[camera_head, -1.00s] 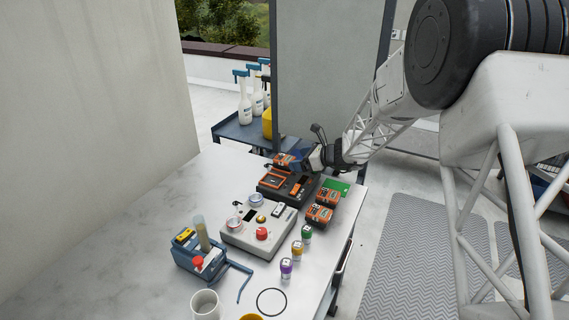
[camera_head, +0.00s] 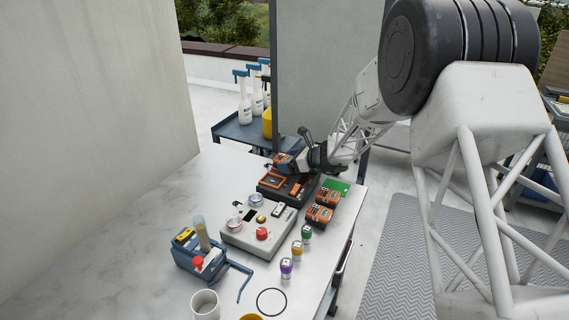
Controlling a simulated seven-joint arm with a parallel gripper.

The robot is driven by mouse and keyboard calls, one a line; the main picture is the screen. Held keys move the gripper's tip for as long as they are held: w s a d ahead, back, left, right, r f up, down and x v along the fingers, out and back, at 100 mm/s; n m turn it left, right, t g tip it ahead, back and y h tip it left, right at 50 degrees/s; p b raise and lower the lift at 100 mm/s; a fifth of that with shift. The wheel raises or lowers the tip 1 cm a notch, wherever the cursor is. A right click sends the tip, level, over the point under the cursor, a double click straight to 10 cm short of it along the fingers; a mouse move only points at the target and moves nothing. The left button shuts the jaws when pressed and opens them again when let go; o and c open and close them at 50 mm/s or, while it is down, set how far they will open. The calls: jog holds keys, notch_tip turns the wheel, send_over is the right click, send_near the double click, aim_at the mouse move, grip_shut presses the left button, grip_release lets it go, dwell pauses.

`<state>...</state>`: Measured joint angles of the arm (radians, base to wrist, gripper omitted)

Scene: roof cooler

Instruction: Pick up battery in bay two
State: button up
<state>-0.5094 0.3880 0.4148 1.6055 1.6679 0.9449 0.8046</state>
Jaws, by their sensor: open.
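A black charger (camera_head: 270,192) with orange-trimmed bays stands near the far end of the table. An orange and dark battery (camera_head: 281,161) sits at its back edge, partly covered by my gripper. Two more orange batteries, a farther one (camera_head: 327,197) and a nearer one (camera_head: 319,215), lie on the table right of the charger. No bay numbers are readable.
A grey control box (camera_head: 245,237) with a red button stands in front of the charger. Small coloured-lid jars, including a green one (camera_head: 306,234), line its right. A blue device (camera_head: 190,259) is at left. A green board (camera_head: 336,185) lies behind the loose batteries. The table's left side is clear.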

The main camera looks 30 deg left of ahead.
aim_at(289, 159)
jog(key=shift+c, duration=0.4)
jog(key=c, duration=1.1)
jog(key=shift+c, duration=0.2)
jog(key=shift+r, duration=0.15)
jog(key=shift+r, duration=1.4)
jog(key=shift+s+d+r, duration=0.1)
jog(key=shift+s+r, duration=0.05)
jog(key=shift+r, duration=0.15)
jog(key=s+d, duration=0.3)
jog(key=s, duration=0.1)
jog(key=s+d+r, duration=0.1)
jog(key=s+d, duration=0.2)
jog(key=s, duration=0.1)
jog(key=s+d, duration=0.3)
jog(key=s, duration=0.1)
jog(key=shift+s+d+r, duration=0.2)
jog(key=shift+s, duration=0.05)
